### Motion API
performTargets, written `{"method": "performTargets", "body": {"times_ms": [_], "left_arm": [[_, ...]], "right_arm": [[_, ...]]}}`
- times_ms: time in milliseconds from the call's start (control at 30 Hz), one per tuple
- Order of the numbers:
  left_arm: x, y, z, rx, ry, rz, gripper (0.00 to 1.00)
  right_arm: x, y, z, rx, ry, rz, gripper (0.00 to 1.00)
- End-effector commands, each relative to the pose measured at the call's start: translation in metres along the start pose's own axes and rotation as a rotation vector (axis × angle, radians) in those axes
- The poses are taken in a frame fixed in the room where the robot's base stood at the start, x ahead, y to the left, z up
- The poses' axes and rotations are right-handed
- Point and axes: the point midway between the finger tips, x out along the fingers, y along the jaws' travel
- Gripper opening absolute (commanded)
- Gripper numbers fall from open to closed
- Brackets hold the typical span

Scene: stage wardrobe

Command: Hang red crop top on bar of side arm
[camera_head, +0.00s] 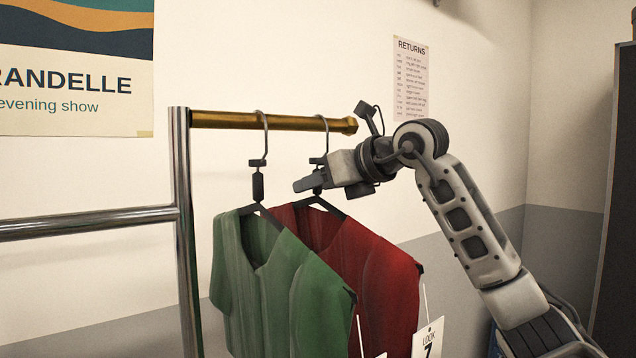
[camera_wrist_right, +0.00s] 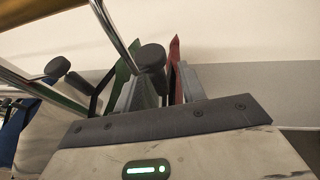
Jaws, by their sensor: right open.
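The red crop top (camera_head: 375,270) hangs on a dark hanger in the head view. Its hook (camera_head: 326,135) goes up to the brass bar (camera_head: 265,121) of the side arm, near the bar's right end, and appears to be over it. A thin strip of red cloth (camera_wrist_right: 175,65) shows in the right wrist view. My right gripper (camera_head: 312,183) is at the grip piece of this hanger, below the bar. In the right wrist view its fingers (camera_wrist_right: 160,90) stand apart on either side of the dark grip piece (camera_wrist_right: 151,57). My left gripper is out of view.
A green top (camera_head: 270,270) hangs on the same bar to the left, partly in front of the red one. A chrome post (camera_head: 183,220) and rail (camera_head: 90,222) stand at the left. A white tag (camera_head: 427,338) hangs from the red top.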

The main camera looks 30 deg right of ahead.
Motion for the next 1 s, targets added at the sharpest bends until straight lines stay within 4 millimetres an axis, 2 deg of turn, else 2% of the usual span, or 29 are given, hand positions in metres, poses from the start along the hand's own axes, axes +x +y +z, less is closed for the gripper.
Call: {"method": "performTargets", "body": {"times_ms": [133,233,500,700,833,1000], "left_arm": [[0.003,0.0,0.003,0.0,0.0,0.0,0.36],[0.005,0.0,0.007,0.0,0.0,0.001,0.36],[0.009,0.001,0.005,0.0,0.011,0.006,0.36],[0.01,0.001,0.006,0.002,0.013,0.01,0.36],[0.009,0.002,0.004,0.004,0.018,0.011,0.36],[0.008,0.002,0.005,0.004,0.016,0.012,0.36]], "right_arm": [[-0.012,-0.001,0.0,-0.002,-0.004,-0.004,0.4],[-0.029,-0.001,-0.001,-0.003,-0.005,-0.005,0.4],[-0.096,-0.001,-0.001,-0.002,-0.005,-0.005,0.4],[-0.136,-0.001,0.0,-0.001,-0.004,-0.004,0.4],[-0.152,0.0,0.0,0.0,-0.003,-0.002,0.4],[-0.159,0.0,0.0,-0.001,-0.002,0.0,0.4]]}}
